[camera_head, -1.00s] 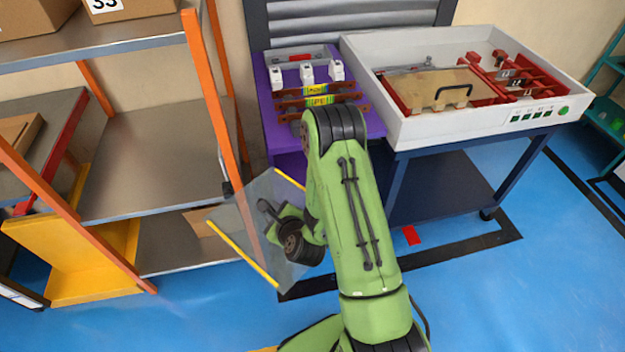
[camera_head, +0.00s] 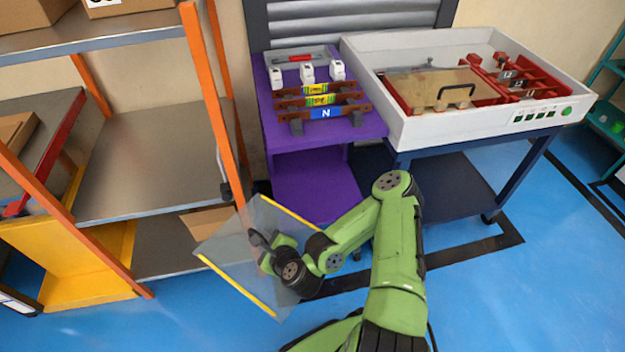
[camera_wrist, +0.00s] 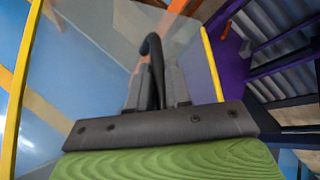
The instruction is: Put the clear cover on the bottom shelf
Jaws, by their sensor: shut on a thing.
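The clear cover (camera_head: 232,240) is a see-through sheet with yellow strips on two opposite edges. It is tilted in the air in front of the metal rack. My gripper (camera_head: 262,246) is shut on the cover's black handle, which also shows between the fingers in the wrist view (camera_wrist: 152,75). The wrist view shows the clear sheet (camera_wrist: 95,60) beyond the fingers. The rack's bottom shelf (camera_head: 160,248) is low, to the left of the cover, with a brown cardboard piece on it. The cover and the orange post hide its right part.
The rack's orange front post (camera_head: 213,95) stands beside the cover. The middle shelf (camera_head: 150,165) is bare. A yellow panel (camera_head: 85,265) stands at left. A purple stand (camera_head: 315,190) with busbars and a white machine (camera_head: 400,125) are behind.

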